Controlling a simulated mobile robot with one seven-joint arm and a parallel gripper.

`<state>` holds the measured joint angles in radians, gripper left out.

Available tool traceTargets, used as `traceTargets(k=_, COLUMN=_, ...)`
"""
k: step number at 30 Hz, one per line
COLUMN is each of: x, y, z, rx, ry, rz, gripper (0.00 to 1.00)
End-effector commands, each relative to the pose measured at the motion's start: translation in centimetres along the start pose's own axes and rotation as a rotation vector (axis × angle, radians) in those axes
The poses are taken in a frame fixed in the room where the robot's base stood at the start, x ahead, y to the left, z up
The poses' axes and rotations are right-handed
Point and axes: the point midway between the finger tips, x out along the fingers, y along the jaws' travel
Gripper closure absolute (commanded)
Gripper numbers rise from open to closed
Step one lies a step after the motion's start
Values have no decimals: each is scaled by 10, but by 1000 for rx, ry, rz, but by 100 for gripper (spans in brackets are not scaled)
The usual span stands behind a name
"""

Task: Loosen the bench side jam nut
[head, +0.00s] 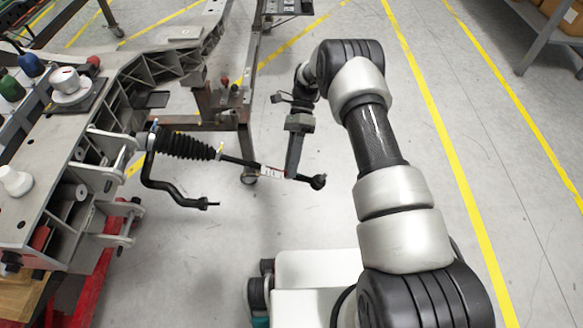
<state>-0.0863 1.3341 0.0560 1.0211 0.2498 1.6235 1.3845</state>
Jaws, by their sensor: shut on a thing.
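A steering rod with a black ribbed boot (187,146) sticks out rightward from the chassis fixture (95,150). The thin rod carries a white label (271,172) and ends in a black ball joint (318,182). The jam nut is too small to make out; the area just left of the ball joint is partly covered by the tool. My gripper (299,122) is above the rod, shut on a long grey wrench-like tool (294,153) that points down. The tool's lower end meets or overlaps the rod near the label; I cannot tell whether it is seated around a nut.
A black bent bar (175,193) hangs below the boot. A steel frame on casters (249,176) stands behind the rod. Bottles and a white round item (67,80) sit on the fixture at left.

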Motion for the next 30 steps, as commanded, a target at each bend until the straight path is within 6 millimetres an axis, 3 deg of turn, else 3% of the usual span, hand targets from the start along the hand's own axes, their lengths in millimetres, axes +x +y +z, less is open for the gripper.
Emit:
traceTargets(k=14, x=3, y=0, z=-1, rx=0, ry=0, rz=19, gripper=100)
traceTargets(k=15, x=3, y=0, z=-1, rx=0, ry=0, rz=19, gripper=79)
traceTargets(k=18, x=2, y=0, z=-1, rx=0, ry=0, rz=19, gripper=62)
traceTargets(k=30, x=-2, y=4, z=0, rx=-1, ry=0, rz=16, gripper=62)
